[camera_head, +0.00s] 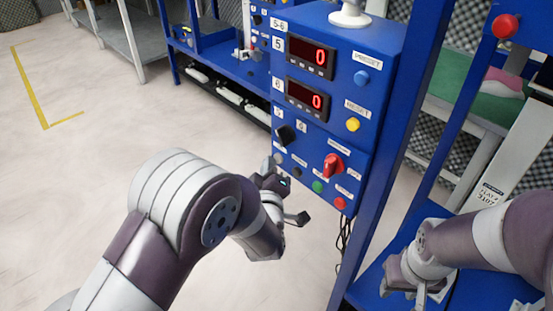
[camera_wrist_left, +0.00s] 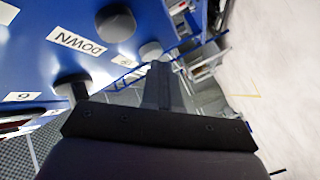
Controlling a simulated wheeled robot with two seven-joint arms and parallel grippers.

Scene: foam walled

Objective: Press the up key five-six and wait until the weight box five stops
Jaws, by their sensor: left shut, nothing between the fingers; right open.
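The blue control panel (camera_head: 310,135) marked 5-6 stands at the centre of the head view. Its two red displays, five (camera_head: 311,55) and six (camera_head: 308,96), both read 0. My left gripper (camera_head: 274,182) is at the panel's lower left, shut and empty. In the left wrist view its closed fingertips (camera_wrist_left: 157,68) are close to a light grey round key (camera_wrist_left: 150,51); contact cannot be told. A darker key (camera_wrist_left: 115,22) beside it is near the DOWN label (camera_wrist_left: 76,41). No UP label is readable. My right gripper (camera_head: 416,291) is open at lower right. I cannot identify weight box five.
The panel also has a black knob (camera_head: 286,134), a red switch (camera_head: 333,165), a green button (camera_head: 318,187) and a red button (camera_head: 340,203). A blue post (camera_head: 394,150) stands right of it. Open pale floor (camera_head: 110,130) lies to the left.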

